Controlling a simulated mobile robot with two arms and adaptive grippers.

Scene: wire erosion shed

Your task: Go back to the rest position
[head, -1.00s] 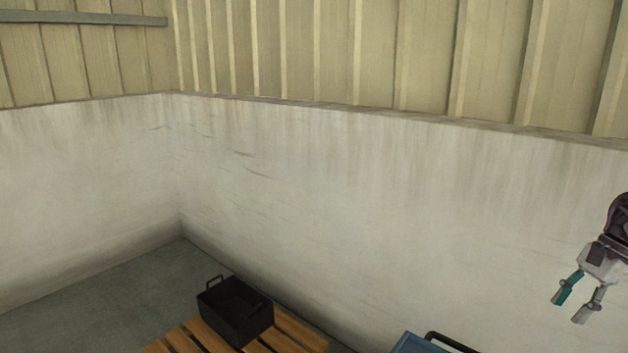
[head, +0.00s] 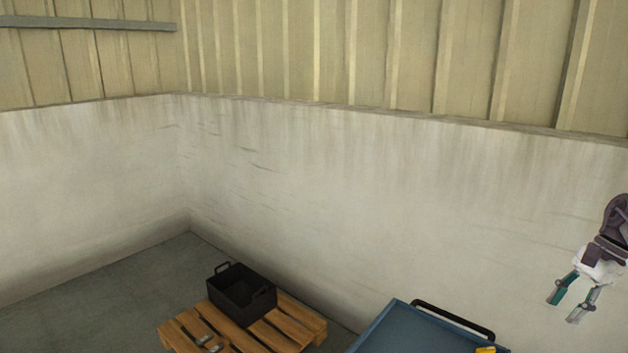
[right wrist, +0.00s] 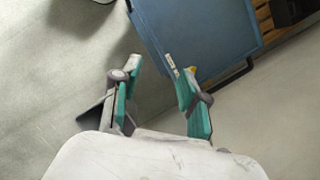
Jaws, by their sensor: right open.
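My right gripper (head: 567,300) hangs at the right edge of the head view, fingers pointing down, open and empty. In the right wrist view its two green-padded fingers (right wrist: 155,85) stand apart with nothing between them. The blue cart top (head: 410,332) lies below and left of the gripper in the head view. My left gripper is not in view.
A black open crate (head: 240,297) with handles stands on a wooden pallet (head: 285,332). Small metal parts (head: 208,340) lie on the pallet. The cart has a black handle (head: 455,318) and a yellow item (head: 486,350). White walls stand behind; grey floor (head: 90,300) is clear at left.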

